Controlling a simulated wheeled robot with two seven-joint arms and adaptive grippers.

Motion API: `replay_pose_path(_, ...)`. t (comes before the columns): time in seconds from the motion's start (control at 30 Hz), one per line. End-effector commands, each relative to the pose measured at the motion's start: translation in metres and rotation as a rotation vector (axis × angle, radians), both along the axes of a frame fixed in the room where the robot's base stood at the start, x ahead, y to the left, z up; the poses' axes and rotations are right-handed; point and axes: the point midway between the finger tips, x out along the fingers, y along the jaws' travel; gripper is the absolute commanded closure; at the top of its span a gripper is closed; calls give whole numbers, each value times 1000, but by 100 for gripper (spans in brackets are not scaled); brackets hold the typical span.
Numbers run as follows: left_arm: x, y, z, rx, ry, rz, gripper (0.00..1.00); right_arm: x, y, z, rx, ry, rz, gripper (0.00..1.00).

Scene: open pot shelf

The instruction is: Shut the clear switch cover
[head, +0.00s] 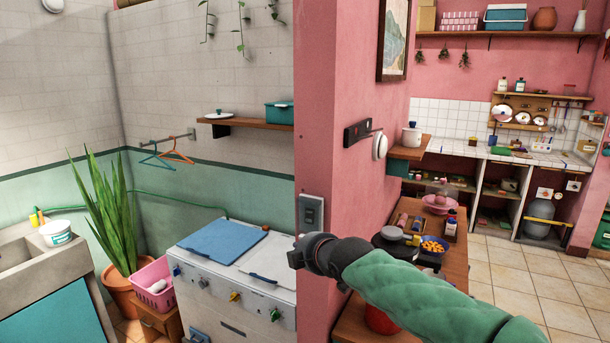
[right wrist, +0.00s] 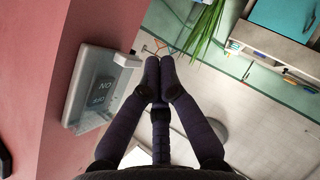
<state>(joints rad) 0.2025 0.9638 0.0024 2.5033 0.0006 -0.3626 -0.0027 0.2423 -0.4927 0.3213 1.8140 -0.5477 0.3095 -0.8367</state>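The wall switch (head: 311,213) is on the end face of the pink wall in the head view. In the right wrist view the dark rocker switch (right wrist: 103,88), marked ON and OFF, sits within a pale frame, with the clear switch cover (right wrist: 84,122) at it. How far the cover stands open I cannot tell. My right gripper (right wrist: 159,66) has its fingertips together, empty, to the right of the switch and apart from it. In the head view my right gripper (head: 296,257) is just below the switch. My left gripper is not in view.
A white washing machine (head: 235,272) with a blue lid stands left of the wall end. A wooden counter (head: 455,262) with bowls and jars stands right of the wall. A potted plant (head: 105,215) and sink (head: 35,258) are at far left.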

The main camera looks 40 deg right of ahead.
Motion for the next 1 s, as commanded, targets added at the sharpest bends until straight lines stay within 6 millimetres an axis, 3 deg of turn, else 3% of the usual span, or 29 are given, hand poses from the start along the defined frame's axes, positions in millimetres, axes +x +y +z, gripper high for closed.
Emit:
replay_pose_path(0.73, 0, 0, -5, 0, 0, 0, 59, 0, -1, -4, 0, 1, -1, 100)
replay_pose_path(1.0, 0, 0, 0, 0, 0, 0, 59, 0, -1, 3, 0, 1, -1, 100)
